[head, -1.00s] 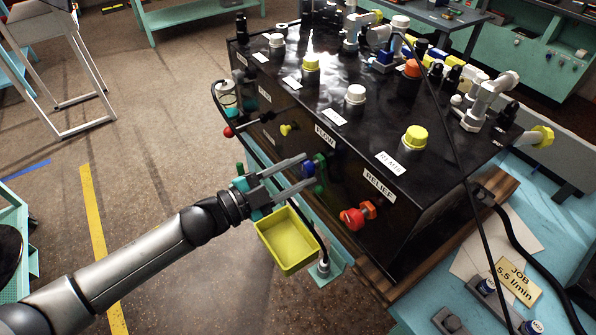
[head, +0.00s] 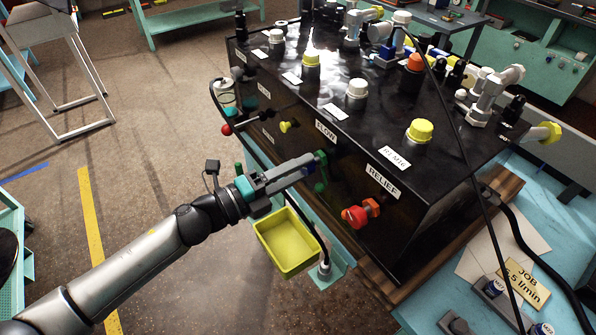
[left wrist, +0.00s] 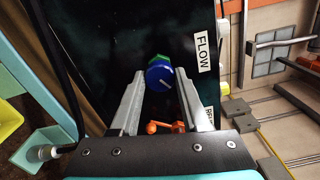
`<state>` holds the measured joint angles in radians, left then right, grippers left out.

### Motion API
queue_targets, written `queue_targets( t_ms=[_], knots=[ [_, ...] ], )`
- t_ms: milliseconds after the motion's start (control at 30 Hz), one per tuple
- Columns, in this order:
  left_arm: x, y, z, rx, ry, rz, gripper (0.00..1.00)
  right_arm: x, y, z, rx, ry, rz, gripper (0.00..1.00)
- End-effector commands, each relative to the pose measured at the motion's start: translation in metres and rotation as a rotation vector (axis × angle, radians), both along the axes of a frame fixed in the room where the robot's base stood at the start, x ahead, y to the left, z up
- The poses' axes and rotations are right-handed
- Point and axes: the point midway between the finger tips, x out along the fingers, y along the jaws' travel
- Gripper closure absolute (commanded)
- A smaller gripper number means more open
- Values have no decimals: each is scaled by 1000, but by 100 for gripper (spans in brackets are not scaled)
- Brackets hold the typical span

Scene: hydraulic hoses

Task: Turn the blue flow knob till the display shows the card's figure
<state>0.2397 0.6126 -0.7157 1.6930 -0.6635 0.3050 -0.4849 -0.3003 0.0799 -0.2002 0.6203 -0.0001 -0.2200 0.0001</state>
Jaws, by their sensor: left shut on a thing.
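The blue flow knob (left wrist: 160,74) sits on the dark front panel beside the FLOW label (left wrist: 202,52), with a white pointer line on its face and green behind it. My left gripper (head: 311,160) is at the panel, shut on the blue knob, one finger on each side. The job card (head: 524,284) at the lower right reads 5.5 l/min. I cannot see a display with a readable figure. My right gripper is not in view.
Right of the FLOW label is the red-orange relief knob (head: 358,215). A yellow knob (head: 288,126) and a red-ended lever (head: 228,129) are to the left.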

Motion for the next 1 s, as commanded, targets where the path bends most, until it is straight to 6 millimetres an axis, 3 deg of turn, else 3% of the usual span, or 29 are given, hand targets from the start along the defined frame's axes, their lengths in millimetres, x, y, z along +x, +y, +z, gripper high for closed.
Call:
queue_targets(
  t_ms=[400, 1000],
  knots=[
    [0, 0, -1, 158, -217, -1, 100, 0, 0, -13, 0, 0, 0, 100],
    [0, 0, -1, 203, -277, -1, 100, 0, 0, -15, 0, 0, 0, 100]
  ],
)
